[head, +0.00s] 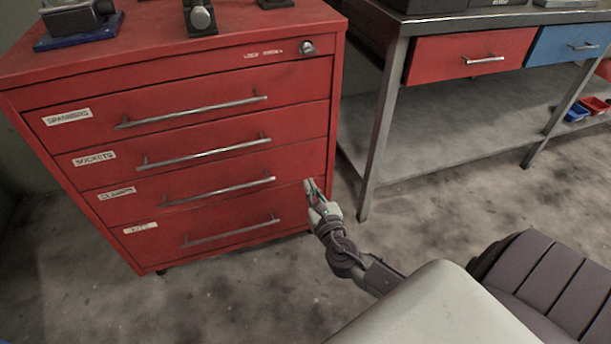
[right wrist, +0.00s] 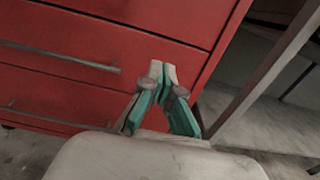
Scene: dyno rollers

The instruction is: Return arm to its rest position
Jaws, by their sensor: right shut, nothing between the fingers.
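My right gripper (head: 312,186) is shut and empty in front of the lower right edge of the red tool cabinet (head: 200,70). In the right wrist view its green and grey fingers (right wrist: 162,70) meet at the tips, with the cabinet's red drawer fronts (right wrist: 110,35) behind them. I cannot tell the exact gap between fingertips and cabinet. The right arm (head: 345,255) reaches up and left from the lower right of the head view. All the cabinet's drawers look closed. My left gripper is not in view.
A metal workbench (head: 375,130) with a red drawer (head: 470,57) and a blue drawer (head: 570,45) stands right of the cabinet. Small red and blue bins (head: 577,112) sit on its lower shelf. The concrete floor (head: 240,300) in front is clear. Drawer handles (head: 230,232) stick out from the cabinet.

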